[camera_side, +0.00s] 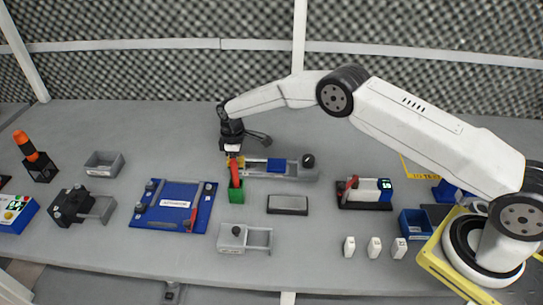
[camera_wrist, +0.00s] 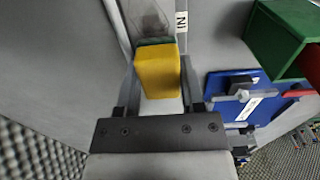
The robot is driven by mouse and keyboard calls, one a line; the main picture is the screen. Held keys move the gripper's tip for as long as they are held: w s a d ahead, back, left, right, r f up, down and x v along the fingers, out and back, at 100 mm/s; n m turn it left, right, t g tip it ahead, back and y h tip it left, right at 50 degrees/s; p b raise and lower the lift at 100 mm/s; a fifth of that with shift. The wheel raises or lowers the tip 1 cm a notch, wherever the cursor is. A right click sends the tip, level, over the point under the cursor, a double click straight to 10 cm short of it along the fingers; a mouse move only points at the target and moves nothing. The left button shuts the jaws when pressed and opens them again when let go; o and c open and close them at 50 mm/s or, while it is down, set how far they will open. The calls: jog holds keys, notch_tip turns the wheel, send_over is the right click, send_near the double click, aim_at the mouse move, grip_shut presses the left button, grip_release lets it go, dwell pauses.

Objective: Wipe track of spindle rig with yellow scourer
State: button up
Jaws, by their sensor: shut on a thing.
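The yellow scourer (camera_wrist: 157,75) with a green layer at its far end is between the two fingers of my gripper (camera_wrist: 158,98) in the wrist view. My gripper is shut on it. In the side view my gripper (camera_side: 233,158) points down at the left end of a grey rig (camera_side: 298,172), which looks like the spindle rig, with a blue block and a dark round knob. In the wrist view a pale strip with a label runs beyond the scourer. I cannot tell whether the scourer touches the track; its underside is hidden.
A green holder (camera_side: 236,195) with a red-handled thing stands just in front of my gripper. A blue plate fixture (camera_side: 175,222) lies to the left, a dark grey block (camera_side: 287,210) to the right. A grey clamp-like fixture (camera_side: 245,249) is nearer the front edge.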

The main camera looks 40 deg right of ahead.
aim_at(249, 167)
jog(key=shift+r, duration=2.8)
jog(key=shift+r, duration=0.15)
jog(key=shift+r, duration=1.4)
jog(key=shift+f, duration=0.2)
jog(key=shift+f, duration=3.35)
jog(key=shift+f, duration=1)
jog(key=shift+d, duration=0.1)
jog(key=shift+s+d, duration=1.2)
